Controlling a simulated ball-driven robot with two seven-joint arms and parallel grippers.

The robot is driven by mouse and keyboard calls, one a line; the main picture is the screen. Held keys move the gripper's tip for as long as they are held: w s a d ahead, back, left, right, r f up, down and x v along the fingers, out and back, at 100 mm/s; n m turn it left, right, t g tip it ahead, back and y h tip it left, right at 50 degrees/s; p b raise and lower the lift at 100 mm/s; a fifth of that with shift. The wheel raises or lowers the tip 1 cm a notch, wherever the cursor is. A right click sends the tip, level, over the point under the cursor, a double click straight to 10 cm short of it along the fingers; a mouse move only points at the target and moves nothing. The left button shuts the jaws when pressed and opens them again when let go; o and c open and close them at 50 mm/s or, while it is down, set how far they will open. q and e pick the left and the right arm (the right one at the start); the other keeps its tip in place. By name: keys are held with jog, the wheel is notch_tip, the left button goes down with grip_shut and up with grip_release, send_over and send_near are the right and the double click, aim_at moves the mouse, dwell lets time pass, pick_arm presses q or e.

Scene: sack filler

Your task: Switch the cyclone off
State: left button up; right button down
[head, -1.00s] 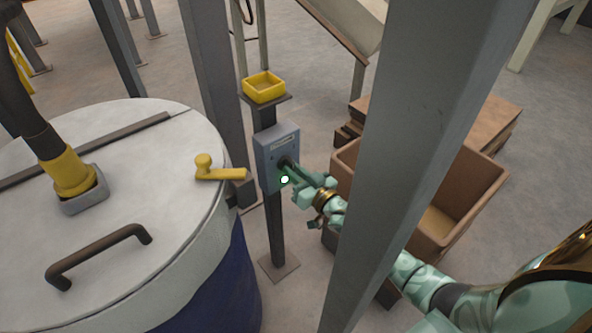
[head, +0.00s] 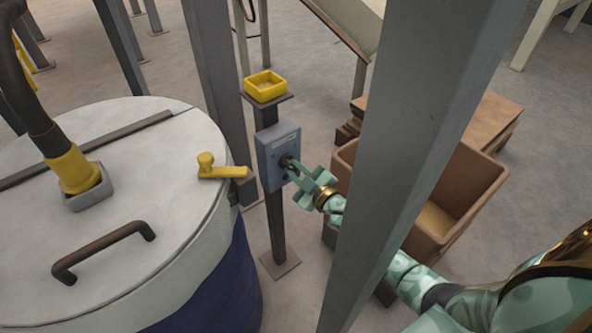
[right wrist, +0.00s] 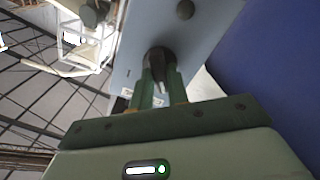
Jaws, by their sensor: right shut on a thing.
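A blue-grey switch box (head: 271,148) with a pale label stands on a dark post right of the big drum. My right gripper (head: 292,166) is at its front face, shut on a dark rotary knob. In the right wrist view the knob (right wrist: 158,56) sits between the two green fingers of the right gripper (right wrist: 161,84). Dark round parts (right wrist: 185,9) show on the box face nearby. The small lamp low on the box (head: 285,181) looks dark. The fingers partly hide the knob and its exact angle is hard to read. My left gripper is out of view.
A drum with a white lid (head: 130,195) and a yellow lever (head: 222,171) stands close on the left. A yellow tray (head: 265,86) tops the post. A grey column (head: 420,150) crosses in front of my right arm. A brown bin (head: 468,195) stands behind it.

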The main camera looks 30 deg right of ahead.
jog(key=shift+f+n, duration=0.1)
jog(key=shift+n, duration=0.3)
jog(key=c, duration=1.4)
grip_release()
jog(key=shift+o, duration=0.2)
jog(key=shift+s, duration=0.1)
